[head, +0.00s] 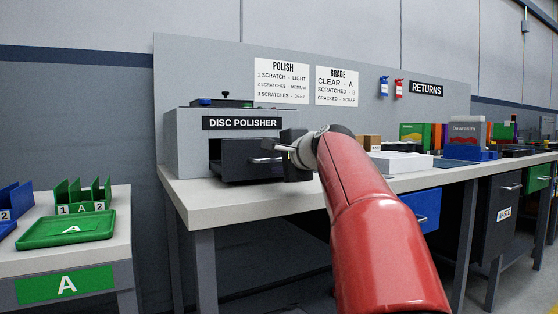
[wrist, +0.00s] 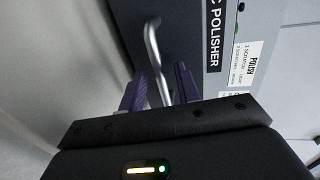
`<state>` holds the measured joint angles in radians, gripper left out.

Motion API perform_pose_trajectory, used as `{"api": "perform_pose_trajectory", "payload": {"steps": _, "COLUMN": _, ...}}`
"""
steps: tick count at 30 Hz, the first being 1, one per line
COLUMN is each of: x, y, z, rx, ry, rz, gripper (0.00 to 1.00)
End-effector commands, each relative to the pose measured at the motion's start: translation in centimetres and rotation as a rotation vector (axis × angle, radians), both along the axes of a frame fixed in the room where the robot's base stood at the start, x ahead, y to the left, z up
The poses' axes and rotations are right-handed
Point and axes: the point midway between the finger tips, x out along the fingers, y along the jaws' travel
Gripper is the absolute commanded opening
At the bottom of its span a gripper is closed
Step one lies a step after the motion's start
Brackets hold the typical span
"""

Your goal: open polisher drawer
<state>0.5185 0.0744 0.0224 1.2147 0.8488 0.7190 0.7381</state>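The disc polisher (head: 188,142) is a grey box on the bench in the head view. Its dark drawer (head: 240,163) sits a little forward of the housing, with a dark gap at its left and top. My gripper (head: 283,152) is in front of the drawer's right part and hides part of it. In the wrist view, the metal bar handle (wrist: 152,45) runs between the two purple fingers of my gripper (wrist: 160,82). Contact is not clear.
A side table with a green tray (head: 65,230) and upright green dividers (head: 83,192) stands at left. A white box (head: 400,162), a small brown box (head: 372,142) and a blue holder (head: 470,152) are on the bench right of my arm. A blue drawer (head: 423,206) is below.

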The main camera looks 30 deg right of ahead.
Motion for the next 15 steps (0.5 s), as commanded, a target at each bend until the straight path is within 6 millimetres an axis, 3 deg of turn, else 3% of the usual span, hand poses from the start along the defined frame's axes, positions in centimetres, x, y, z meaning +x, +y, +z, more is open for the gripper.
{"api": "perform_pose_trajectory", "payload": {"steps": 8, "x": -0.2, "y": 0.0, "z": 0.1, "rx": 0.0, "ry": -0.001, "rz": -0.001, "gripper": 0.32}}
{"api": "perform_pose_trajectory", "payload": {"steps": 15, "x": -3.5, "y": -0.1, "z": 0.9, "rx": -0.002, "ry": -0.003, "rz": -0.003, "gripper": 0.32}}
